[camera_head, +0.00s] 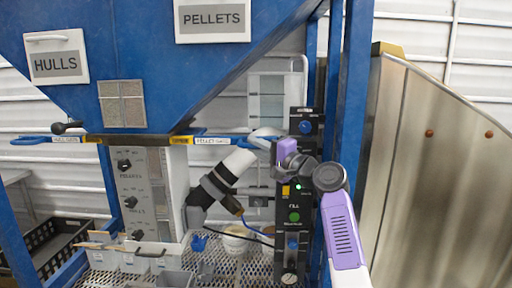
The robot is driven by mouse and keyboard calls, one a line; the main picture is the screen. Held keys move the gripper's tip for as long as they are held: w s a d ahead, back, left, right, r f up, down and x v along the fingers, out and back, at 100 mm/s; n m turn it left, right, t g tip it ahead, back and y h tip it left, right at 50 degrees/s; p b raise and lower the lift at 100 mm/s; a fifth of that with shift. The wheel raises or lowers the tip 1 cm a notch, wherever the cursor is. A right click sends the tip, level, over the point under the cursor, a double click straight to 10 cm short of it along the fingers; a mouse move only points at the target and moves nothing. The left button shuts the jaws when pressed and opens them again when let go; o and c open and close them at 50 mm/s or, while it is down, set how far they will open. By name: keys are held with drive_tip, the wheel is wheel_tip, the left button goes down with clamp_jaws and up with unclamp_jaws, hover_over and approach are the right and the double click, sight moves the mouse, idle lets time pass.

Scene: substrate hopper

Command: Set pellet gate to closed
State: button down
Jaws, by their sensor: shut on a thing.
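The pellet gate (212,140) is a flat slide under the blue hopper, with a yellow and white label and a blue handle toward the right. My gripper (262,136) is at the right end of that handle, shut on it. My wrist comes in from the right and hides part of the handle's end and the contact. How far the gate's slide is out cannot be told clearly from this view.
A hulls gate (65,139) with a blue handle is at the left. A black control panel (293,225) stands behind my arm. Below are a white control box (145,190), a white-and-black pipe (228,172), grey bins (135,262) and a mesh table (230,270). Blue posts (355,90) stand right.

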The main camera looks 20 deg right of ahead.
drive_tip(key=w+a, duration=0.2)
drive_tip(key=a, duration=0.5)
drive_tip(key=shift+b, duration=0.3)
drive_tip(key=shift+w, duration=0.1)
drive_tip(key=c, duration=1.4)
unclamp_jaws()
drive_tip(key=shift+w+a, duration=0.1)
drive_tip(key=shift+a, duration=0.05)
drive_tip(key=b+v, duration=0.1)
drive_tip(key=v, duration=0.7)
drive_tip(key=shift+b, duration=0.4)
